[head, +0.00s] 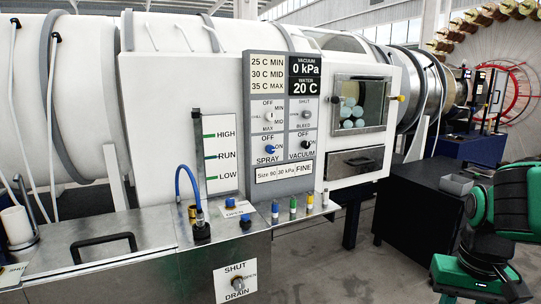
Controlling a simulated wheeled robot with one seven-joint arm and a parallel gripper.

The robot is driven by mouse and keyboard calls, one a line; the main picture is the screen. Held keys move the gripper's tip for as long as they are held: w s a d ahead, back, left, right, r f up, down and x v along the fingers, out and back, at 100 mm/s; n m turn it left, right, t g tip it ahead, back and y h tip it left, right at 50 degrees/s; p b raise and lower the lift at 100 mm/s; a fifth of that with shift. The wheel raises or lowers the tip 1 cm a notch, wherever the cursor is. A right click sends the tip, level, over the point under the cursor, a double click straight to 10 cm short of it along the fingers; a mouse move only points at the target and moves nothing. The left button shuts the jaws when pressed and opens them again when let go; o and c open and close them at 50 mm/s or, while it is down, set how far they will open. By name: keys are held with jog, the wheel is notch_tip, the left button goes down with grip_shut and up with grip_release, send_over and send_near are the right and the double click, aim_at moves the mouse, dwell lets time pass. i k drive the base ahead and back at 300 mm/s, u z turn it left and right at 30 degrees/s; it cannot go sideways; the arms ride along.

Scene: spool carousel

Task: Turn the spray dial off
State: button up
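The spray dial (270,149) is a small blue knob on the grey control panel (281,185), above the SPRAY label. OFF is printed above it and ON to its right; the knob is too small to tell surely which mark it points at. A black vacuum dial (305,145) sits just to its right, with its own OFF and ON marks. Part of my green and black arm (487,235) is at the lower right, well apart from the panel. The fingers of my gripper do not show.
Above are a temperature dial (269,115) and a shut/bleed dial (305,115). Several small valves stand on the steel ledge below, near a blue hose (184,175). A lit window (360,104) is to the right. A black cabinet (423,210) stands between panel and arm.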

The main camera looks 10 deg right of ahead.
aim_at(270, 150)
jog(key=k, duration=1.2)
jog(key=u, duration=0.4)
jog(key=i, duration=1.05)
jog(key=z, duration=0.45)
jog(key=i, duration=1)
jog(key=z, duration=0.6)
